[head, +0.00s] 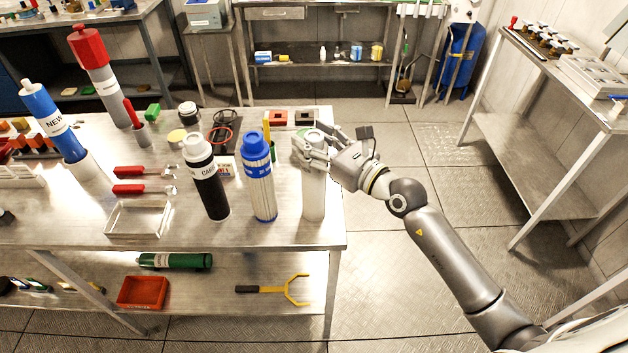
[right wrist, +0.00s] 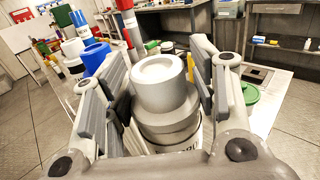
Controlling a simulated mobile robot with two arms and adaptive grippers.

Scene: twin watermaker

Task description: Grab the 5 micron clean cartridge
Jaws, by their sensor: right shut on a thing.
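A white cylindrical cartridge (head: 314,196) stands upright near the right front corner of the metal table. My right gripper (head: 312,152) is around its upper part from the right and shut on it. In the right wrist view the pale round top of the cartridge (right wrist: 165,84) sits between the fingers of my right gripper (right wrist: 158,95). Print low on its body is mostly hidden, so I cannot read it as 5 micron. A blue cartridge (head: 259,183) and a black cartridge (head: 207,182) with a white cap stand to its left. My left gripper is not in view.
A white tray (head: 137,220), red-handled tools (head: 130,188) and a blue-and-white "NEW" cylinder (head: 52,122) occupy the left of the table. A green lid (right wrist: 244,92) lies near the gripper. A red bin (head: 142,292) sits on the lower shelf. Floor to the right is clear.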

